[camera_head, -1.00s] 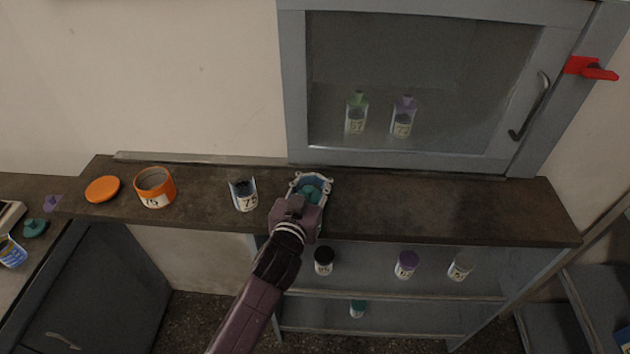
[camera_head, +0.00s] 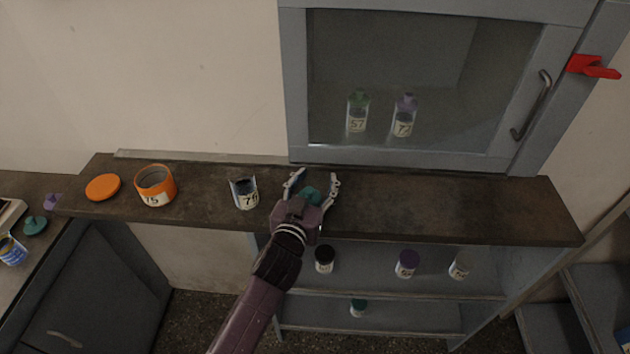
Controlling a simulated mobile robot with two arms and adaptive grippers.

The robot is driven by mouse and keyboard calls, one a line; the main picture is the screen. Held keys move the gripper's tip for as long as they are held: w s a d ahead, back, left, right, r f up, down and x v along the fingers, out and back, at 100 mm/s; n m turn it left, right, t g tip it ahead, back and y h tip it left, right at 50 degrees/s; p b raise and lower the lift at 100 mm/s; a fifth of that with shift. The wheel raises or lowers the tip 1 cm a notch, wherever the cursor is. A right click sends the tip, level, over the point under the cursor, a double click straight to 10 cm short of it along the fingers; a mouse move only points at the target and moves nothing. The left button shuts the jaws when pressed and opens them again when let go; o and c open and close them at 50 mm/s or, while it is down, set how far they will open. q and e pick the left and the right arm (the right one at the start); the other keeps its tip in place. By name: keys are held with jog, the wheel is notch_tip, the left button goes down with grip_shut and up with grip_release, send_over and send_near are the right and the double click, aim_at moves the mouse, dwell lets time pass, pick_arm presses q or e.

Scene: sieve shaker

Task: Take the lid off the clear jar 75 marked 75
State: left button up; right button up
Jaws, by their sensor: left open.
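The clear jar (camera_head: 245,194) stands upright on the dark shelf top, left of my left gripper. It has a white label whose number looks like 75 or 76, and dark contents; no lid shows on its top. A teal lid (camera_head: 311,194) lies between the spread fingers of my left gripper (camera_head: 314,180), over the shelf top right of the jar. The gripper is open, and its palm hides part of the lid. I cannot tell whether the lid rests on the shelf. My right gripper is not in view.
An open orange jar (camera_head: 155,186) and an orange lid (camera_head: 103,187) are at the left of the shelf top (camera_head: 450,210), whose right half is clear. A glass-fronted cabinet (camera_head: 400,158) stands behind. Several jars, one purple-lidded (camera_head: 408,258), are below.

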aim_at(308, 196)
pick_arm(q)
jog(key=shift+r, duration=0.25)
jog(key=shift+s+f, duration=0.1)
jog(key=shift+s, duration=0.25)
jog(key=b+v, duration=0.1)
jog(key=v, duration=1)
jog(key=shift+s+a, duration=0.15)
